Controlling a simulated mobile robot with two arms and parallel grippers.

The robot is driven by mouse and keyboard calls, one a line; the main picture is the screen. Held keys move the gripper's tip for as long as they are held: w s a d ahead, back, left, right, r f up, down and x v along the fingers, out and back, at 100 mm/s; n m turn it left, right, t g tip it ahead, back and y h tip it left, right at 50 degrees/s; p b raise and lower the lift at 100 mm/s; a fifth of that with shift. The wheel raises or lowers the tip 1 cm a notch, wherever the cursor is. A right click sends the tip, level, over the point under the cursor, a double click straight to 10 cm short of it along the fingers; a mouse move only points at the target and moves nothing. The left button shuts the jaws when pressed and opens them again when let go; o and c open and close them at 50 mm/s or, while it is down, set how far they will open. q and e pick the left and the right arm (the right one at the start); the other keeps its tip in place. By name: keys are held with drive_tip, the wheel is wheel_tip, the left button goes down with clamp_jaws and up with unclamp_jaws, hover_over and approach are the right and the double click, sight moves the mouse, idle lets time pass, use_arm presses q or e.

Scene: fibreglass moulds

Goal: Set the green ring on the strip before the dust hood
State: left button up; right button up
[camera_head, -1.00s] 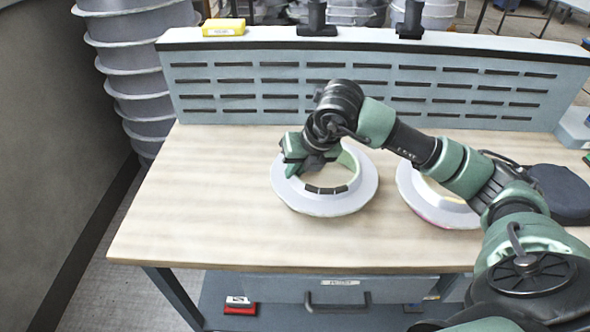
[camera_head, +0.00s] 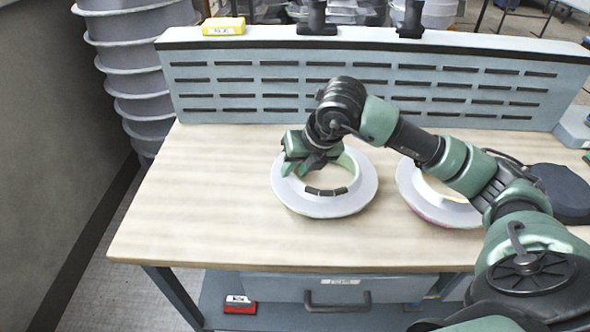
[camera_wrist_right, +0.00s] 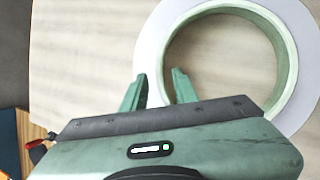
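The green ring (camera_head: 357,195) lies flat on the bench, a white flange around an upright collar with a pale green inside. It also shows in the right wrist view (camera_wrist_right: 289,48). My right gripper (camera_head: 300,170) is at the collar's left side, pointing down. In the right wrist view its two fingers (camera_wrist_right: 157,88) are apart, one outside the collar and one inside; no grip shows. The slotted blue-grey dust hood (camera_head: 350,85) stands along the back of the bench. The bare bench strip (camera_head: 235,140) runs before it. My left gripper is not in view.
A second white ring (camera_head: 425,200) lies close on the right, partly behind my right arm. A dark round pad (camera_head: 560,195) lies farther right. The bench (camera_head: 190,220) is clear on the left and front. A yellow box (camera_head: 223,27) sits on the hood's top.

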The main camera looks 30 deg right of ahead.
drive_tip(key=v, duration=1.1)
drive_tip(key=shift+b, duration=0.35)
drive_tip(key=shift+s+a+f, duration=0.1)
drive_tip(key=shift+f, duration=0.05)
